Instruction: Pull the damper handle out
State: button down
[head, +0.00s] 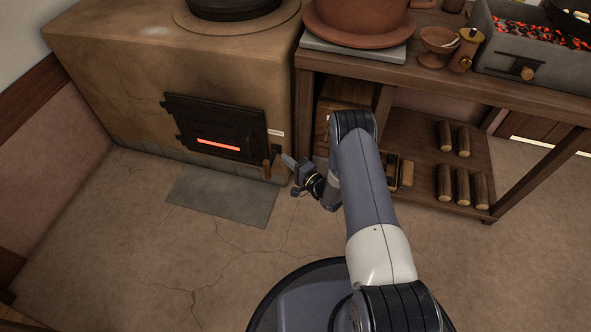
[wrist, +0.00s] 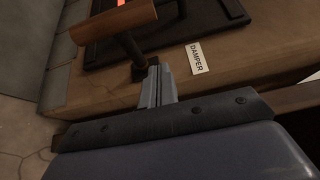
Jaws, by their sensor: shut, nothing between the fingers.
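The damper handle shows in the head view as a wooden grip (head: 267,169) low on the stove front, right of the black firebox door. In the wrist view its wooden crossbar (wrist: 115,19) sits on a stem that runs down to a dark mount. A white label reading DAMPER (wrist: 197,57) is beside it, and shows small in the head view (head: 276,133). My gripper (head: 286,158) is shut and empty, just right of the handle. In the wrist view its closed fingertips (wrist: 160,67) lie close to the dark mount; whether they touch it I cannot tell. The crossbar is outside the fingers.
The firebox door (head: 215,128) has a glowing slot. A grey plate (head: 222,196) lies on the cracked floor before the stove. A wooden bench (head: 440,83) with shelves stands at right, close to my arm, bearing a brown pot and a brazier (head: 530,62). Floor at left is clear.

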aim_at(267, 168)
jog(key=shift+s+a+b, duration=0.2)
jog(key=shift+a+b, duration=0.25)
jog(key=shift+a, duration=0.65)
jog(key=shift+s+a+b, duration=0.15)
jog(key=shift+a+b, duration=0.25)
jog(key=shift+a, duration=0.65)
jog(key=shift+s+a, duration=0.3)
jog(key=shift+s, duration=0.55)
jog(key=shift+s+a, duration=0.3)
jog(key=shift+s, duration=0.5)
